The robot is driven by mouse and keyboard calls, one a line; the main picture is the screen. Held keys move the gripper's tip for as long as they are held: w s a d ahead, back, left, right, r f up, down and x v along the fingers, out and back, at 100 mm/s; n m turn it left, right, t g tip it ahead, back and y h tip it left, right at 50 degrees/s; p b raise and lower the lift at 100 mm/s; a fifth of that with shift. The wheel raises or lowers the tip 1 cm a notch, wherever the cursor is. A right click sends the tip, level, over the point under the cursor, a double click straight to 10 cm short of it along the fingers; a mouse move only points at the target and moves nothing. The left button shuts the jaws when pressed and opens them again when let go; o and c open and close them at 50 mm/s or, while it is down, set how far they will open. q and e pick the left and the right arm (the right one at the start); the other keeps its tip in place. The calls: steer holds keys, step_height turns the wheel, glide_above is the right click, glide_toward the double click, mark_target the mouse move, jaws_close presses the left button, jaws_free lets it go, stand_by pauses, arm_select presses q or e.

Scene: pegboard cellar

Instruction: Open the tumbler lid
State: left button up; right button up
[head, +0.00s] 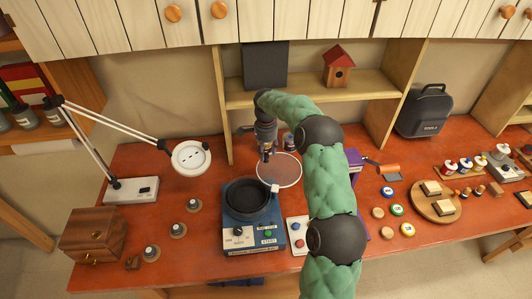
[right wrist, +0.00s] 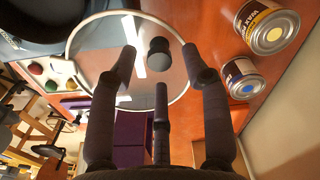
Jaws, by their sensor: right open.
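The tumbler (head: 254,232) is a blue machine with a black round bowl (head: 250,205) on top. The bowl looks uncovered. A round, see-through lid (head: 290,172) with a pale rim lies out to the bowl's back right, by a small white piece at the bowl's edge. In the right wrist view the lid (right wrist: 92,52) has a dark knob (right wrist: 158,52) near its middle. My right gripper (head: 266,156) is open over the lid; its fingers (right wrist: 158,65) are spread, with the knob between their tips in the picture. I cannot tell whether they touch it. My left gripper is out of view.
Two cans, wax (right wrist: 268,30) and a blue-labelled one (right wrist: 242,80), stand close to the lid. A button box (head: 298,235) is right of the tumbler. A white lamp (head: 190,158) and several knobs are left. My right arm hides part of the table.

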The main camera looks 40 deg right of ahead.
step_height(320, 180, up, 11)
steer(key=shift+f, duration=0.2)
stand_by(0.6)
